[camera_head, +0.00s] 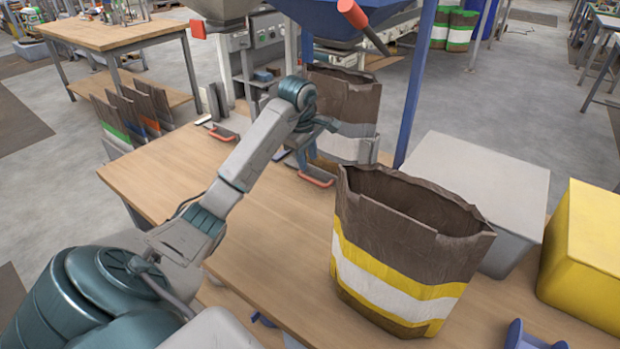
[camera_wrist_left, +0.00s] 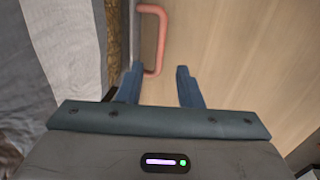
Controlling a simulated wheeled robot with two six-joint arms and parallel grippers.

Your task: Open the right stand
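The right stand shows as an orange-red handle (camera_head: 316,180) low at the table's back edge, in front of a brown, grey and white bag (camera_head: 348,100) under the blue hopper (camera_head: 340,15). The handle also shows in the left wrist view (camera_wrist_left: 161,45) as a bent bar just ahead of the fingers. My left gripper (camera_head: 308,158) is at the handle, pointing down. In the left wrist view its two blue fingers (camera_wrist_left: 160,88) are apart, with the near end of the handle close to the left fingertip. Contact cannot be told. My arm partly hides the stand. My right gripper is not in view.
An open brown bag (camera_head: 400,275) with yellow and white bands stands on the table right of my left arm. Another orange handle (camera_head: 222,133) lies left. A blue post (camera_head: 415,85) rises behind.

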